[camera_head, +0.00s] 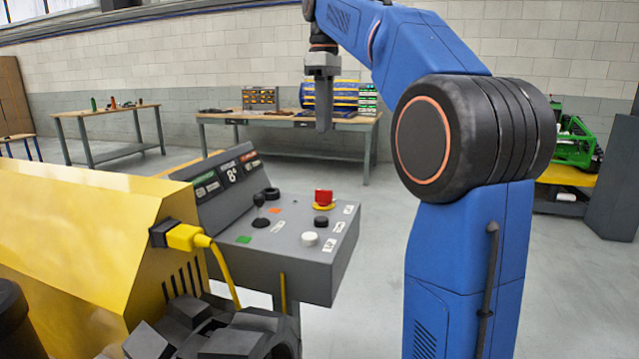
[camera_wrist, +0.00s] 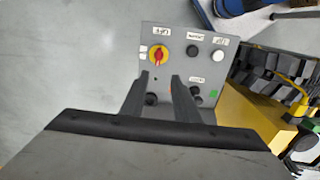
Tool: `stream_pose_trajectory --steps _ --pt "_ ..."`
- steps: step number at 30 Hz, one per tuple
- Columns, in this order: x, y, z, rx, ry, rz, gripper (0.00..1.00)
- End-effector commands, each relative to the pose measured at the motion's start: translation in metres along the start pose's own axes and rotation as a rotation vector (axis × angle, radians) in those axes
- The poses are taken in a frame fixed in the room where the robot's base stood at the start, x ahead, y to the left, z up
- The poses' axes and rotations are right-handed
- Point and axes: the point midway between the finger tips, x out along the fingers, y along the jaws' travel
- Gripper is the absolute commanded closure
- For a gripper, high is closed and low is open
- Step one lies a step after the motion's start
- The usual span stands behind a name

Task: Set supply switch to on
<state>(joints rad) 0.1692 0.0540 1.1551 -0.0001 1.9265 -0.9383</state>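A sloped grey control panel (camera_head: 292,225) stands right of the yellow machine. A red knob on a yellow base (camera_head: 323,198) sits near its far right corner; it also shows in the wrist view (camera_wrist: 159,57). A black button (camera_head: 321,221) and a white button (camera_head: 310,239) lie nearer. Black controls (camera_head: 260,222) stand on the left side. The labels are too small to tell which control is the supply switch. My gripper (camera_head: 323,128) points down above the panel, touching nothing. In the wrist view its two fingers (camera_wrist: 160,77) are apart, with nothing between them.
A raised display board (camera_head: 222,183) backs the panel's left edge. A yellow plug and cable (camera_head: 187,237) run from the yellow machine (camera_head: 85,235) beside it. Workbenches (camera_head: 290,118) stand along the back wall. The floor right of the panel is clear up to my arm.

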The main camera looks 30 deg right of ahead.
Motion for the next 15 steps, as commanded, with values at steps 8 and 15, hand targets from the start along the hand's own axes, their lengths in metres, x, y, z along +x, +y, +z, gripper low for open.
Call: stream_pose_trajectory --steps 8,15 --pt "0.012 0.004 -0.001 -0.014 -0.005 -0.006 0.72" --pt "0.053 0.003 -0.001 -0.013 -0.005 -0.007 0.72"
